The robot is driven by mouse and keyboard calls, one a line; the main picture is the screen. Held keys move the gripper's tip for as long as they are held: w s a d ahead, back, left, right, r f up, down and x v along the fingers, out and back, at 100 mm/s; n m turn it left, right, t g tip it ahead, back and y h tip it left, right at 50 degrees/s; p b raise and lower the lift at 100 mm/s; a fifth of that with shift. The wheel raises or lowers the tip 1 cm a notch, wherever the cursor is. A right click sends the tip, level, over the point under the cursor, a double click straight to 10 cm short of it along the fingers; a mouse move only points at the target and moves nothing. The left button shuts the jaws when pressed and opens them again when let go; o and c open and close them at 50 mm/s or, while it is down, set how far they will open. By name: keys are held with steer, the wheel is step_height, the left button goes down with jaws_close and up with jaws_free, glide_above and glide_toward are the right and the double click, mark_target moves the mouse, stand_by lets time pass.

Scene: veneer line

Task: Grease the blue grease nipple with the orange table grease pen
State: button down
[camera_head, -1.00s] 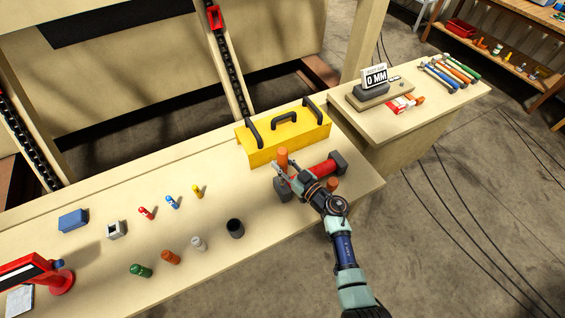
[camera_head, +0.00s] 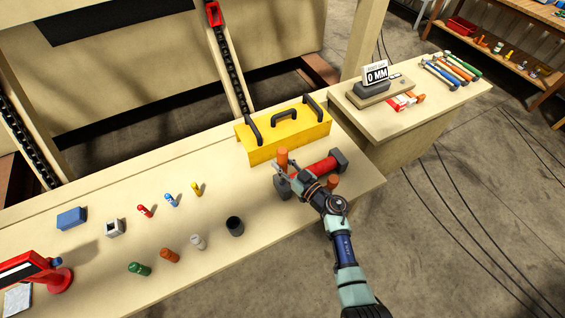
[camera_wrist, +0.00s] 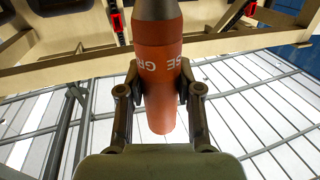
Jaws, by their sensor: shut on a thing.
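My gripper (camera_head: 280,172) is shut on an orange grease pen (camera_head: 282,157) at the right part of the bench. In the wrist view, my gripper (camera_wrist: 160,88) has its fingers on both sides of the pen (camera_wrist: 160,70), whose white lettering shows partly and whose grey tapered end points to the top of the picture. The blue grease nipple (camera_head: 171,200) stands on the bench, left of the gripper and well apart from it, between a red one (camera_head: 145,211) and a yellow one (camera_head: 197,189).
A yellow toolbox (camera_head: 290,133) stands just behind my gripper. A red cylinder with dark ends (camera_head: 322,166) and another orange piece (camera_head: 333,183) are close by it. Green (camera_head: 139,268), orange (camera_head: 170,255) and grey (camera_head: 198,241) pieces and a black cup (camera_head: 235,226) line the front.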

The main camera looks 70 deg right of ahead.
mark_target(286, 157)
steer(key=shift+f, duration=0.4)
steer(key=shift+r+p, duration=0.4)
steer(key=shift+r, duration=0.1)
stand_by(0.5)
steer(key=shift+f+b, duration=0.3)
steer(key=shift+f, duration=0.2)
stand_by(0.5)
steer(key=shift+r+p, duration=0.45)
steer(key=shift+p, duration=0.15)
steer(key=shift+f+b, duration=0.3)
steer(key=shift+f, duration=0.1)
stand_by(0.7)
steer(key=shift+r, duration=0.2)
steer(key=shift+r+p, duration=0.2)
steer(key=shift+p, duration=0.35)
step_height(286, 157, up, 5)
steer(key=p, duration=0.6)
steer(key=shift+r, duration=0.1)
